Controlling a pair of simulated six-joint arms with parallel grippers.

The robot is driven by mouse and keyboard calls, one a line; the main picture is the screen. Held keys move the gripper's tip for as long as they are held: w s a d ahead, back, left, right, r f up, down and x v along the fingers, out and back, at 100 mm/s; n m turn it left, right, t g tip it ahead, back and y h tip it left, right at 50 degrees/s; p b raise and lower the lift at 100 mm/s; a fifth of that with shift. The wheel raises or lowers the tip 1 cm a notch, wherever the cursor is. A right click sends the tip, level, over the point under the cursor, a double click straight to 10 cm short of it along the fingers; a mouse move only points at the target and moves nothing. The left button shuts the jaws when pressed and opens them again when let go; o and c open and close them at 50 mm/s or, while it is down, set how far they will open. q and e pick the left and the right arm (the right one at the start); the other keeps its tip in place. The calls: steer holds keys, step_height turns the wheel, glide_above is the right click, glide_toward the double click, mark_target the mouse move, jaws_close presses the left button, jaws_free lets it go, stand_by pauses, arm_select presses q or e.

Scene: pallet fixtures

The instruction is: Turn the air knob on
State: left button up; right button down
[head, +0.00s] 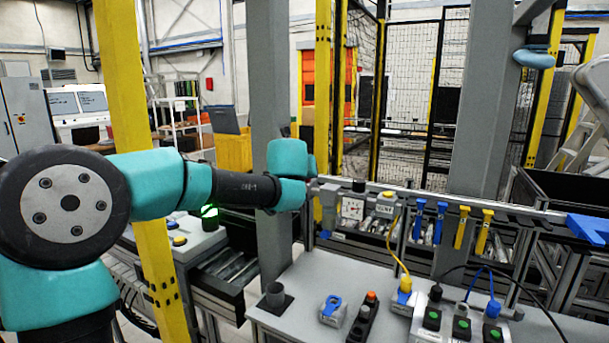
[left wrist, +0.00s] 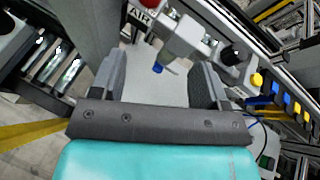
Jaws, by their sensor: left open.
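In the left wrist view a red knob (left wrist: 147,3) shows at the top edge, partly cut off, beside a sign reading AIR (left wrist: 140,14). A pale grey valve body (left wrist: 182,36) with a blue tip (left wrist: 157,68) is next to it. My left gripper (left wrist: 158,64) is open, with the blue tip in view between its spread fingers; I cannot tell whether they touch anything. In the head view my left wrist (head: 290,175) is at the left end of the rail, and I cannot make out the red knob there.
A round gauge (head: 352,207) hangs on the rail (head: 450,198), right of my wrist. Blue tags (head: 419,222) and yellow tags (head: 462,228) hang farther right. The grey bench (head: 300,285) below carries a blue-topped box (head: 332,308), a dark cup and cabled boxes. A grey post stands behind my wrist.

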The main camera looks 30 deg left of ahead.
arm_select(q)
steer(key=shift+s+a+r+m+y, duration=0.1)
steer(key=shift+a+r+m+y, duration=0.2)
steer(key=shift+r+m+y, duration=0.35)
steer(key=x, duration=1.7)
steer(key=shift+w, duration=0.25)
steer(key=shift+c, duration=0.4)
steer(key=c, duration=0.9)
steer(key=shift+o, duration=0.2)
